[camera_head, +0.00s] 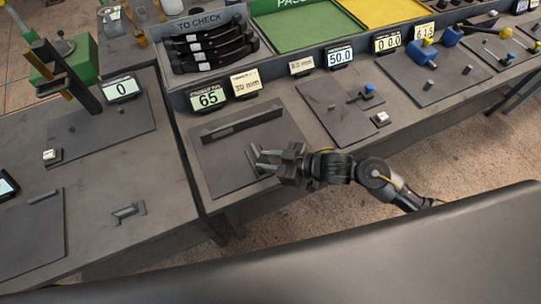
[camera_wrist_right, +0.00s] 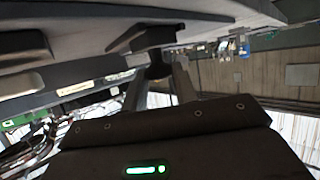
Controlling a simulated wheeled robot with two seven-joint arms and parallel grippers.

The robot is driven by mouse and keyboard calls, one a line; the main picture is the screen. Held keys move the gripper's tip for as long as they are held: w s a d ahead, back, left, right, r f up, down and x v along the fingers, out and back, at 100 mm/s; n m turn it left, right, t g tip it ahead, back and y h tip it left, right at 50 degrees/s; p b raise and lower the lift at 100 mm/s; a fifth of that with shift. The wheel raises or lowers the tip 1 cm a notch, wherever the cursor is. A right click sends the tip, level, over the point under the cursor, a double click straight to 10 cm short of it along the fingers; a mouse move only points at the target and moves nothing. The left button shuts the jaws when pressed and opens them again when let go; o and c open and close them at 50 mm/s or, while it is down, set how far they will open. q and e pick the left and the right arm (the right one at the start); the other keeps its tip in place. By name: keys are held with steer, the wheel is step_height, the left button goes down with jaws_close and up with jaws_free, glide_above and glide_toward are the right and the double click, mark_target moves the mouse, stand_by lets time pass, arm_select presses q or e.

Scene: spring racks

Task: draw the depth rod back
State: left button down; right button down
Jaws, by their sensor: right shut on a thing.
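My right gripper (camera_head: 262,160) is at the front right of a dark base plate (camera_head: 215,165). It is shut on a small dark piece, which shows between its fingers in the right wrist view (camera_wrist_right: 159,68). I cannot tell for sure whether this piece is the depth rod, since the fingers hide most of it. A long dark bar (camera_head: 240,124) lies across the back of the plate. Behind it a display (camera_head: 208,98) reads 65, beside a label card (camera_head: 245,82) that seems to read 30 mm. My left gripper is not in view.
To the right stands a plate with a blue-knobbed fixture (camera_head: 368,90) and a display (camera_head: 340,55) reading 50.0. Behind is a rack (camera_head: 205,45) of dark parts marked TO CHECK and a green tray (camera_head: 305,28). A fixture with a display (camera_head: 121,87) reading 0 stands left.

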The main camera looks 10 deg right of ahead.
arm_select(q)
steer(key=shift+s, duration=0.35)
arm_select(e)
steer(key=c, duration=1.1)
jaws_free()
steer(key=shift+s, duration=0.3)
steer(key=shift+d, duration=0.1)
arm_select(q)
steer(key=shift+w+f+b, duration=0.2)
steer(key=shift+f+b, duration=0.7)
arm_select(e)
steer(key=v, duration=1)
steer(key=shift+s+d, duration=0.2)
steer(key=shift+d, duration=0.05)
steer(key=shift+r, duration=0.1)
